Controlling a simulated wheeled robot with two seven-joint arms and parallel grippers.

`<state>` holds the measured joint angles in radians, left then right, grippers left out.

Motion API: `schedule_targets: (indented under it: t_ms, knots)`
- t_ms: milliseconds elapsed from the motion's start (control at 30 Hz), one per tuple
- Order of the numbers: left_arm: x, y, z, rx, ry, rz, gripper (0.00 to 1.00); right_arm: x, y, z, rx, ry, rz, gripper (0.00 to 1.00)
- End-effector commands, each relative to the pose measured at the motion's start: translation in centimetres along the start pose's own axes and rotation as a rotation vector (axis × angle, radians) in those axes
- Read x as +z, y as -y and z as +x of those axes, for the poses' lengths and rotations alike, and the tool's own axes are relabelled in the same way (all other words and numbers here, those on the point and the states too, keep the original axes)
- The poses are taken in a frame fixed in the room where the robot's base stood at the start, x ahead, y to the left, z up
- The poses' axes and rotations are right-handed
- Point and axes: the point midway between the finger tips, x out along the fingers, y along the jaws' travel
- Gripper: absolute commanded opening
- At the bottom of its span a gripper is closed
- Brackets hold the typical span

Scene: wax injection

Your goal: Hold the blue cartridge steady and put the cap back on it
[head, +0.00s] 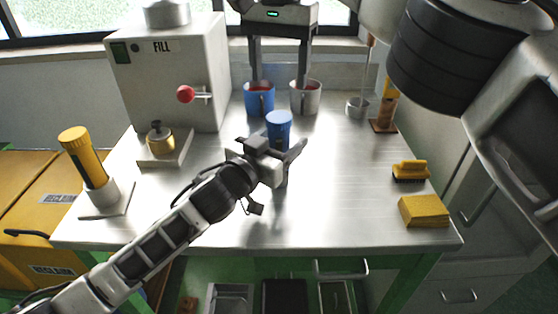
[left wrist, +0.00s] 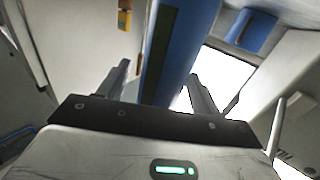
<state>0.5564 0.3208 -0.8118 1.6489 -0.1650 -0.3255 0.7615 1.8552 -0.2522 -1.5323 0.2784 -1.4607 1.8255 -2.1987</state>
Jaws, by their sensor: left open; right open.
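The blue cartridge (head: 279,131) stands upright near the middle of the metal table, with a lighter blue round top. I cannot tell whether that top is its cap, and no separate cap is clearly visible. My left gripper (head: 278,150) is at the near side of the cartridge and hides its lower part. In the left wrist view the open fingers (left wrist: 160,88) lie either side of the blue cartridge (left wrist: 176,45), which has a dark strip; contact cannot be told. My right gripper (head: 279,80) is open, fingers pointing down behind the cartridge, near two mugs.
A blue mug (head: 259,99) and a grey mug (head: 305,98) stand behind the cartridge. The FILL machine (head: 170,75), brass pot (head: 160,139) and yellow cylinder (head: 85,158) are left. A brush (head: 410,170) and yellow sponge (head: 424,211) lie right. The front middle is clear.

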Motion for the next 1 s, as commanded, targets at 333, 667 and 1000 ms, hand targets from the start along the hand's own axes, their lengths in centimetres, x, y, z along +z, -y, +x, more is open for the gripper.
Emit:
schedule_targets:
  t_ms: [333, 667, 1000]
  knots:
    - [0.0, 0.0, 1.7, 0.000, 0.001, 0.002, 0.65, 0.0, 0.0, 0.0, 0.000, 0.000, 0.000, 0.64]
    - [0.0, 0.0, 1.6, 0.000, 0.001, 0.001, 0.23, 0.0, 0.0, 0.0, 0.000, 0.000, 0.000, 0.64]
    - [0.1, 0.0, 1.6, 0.000, 0.001, 0.001, 0.00, 0.0, 0.0, 0.0, 0.000, -0.002, 0.177, 0.64]
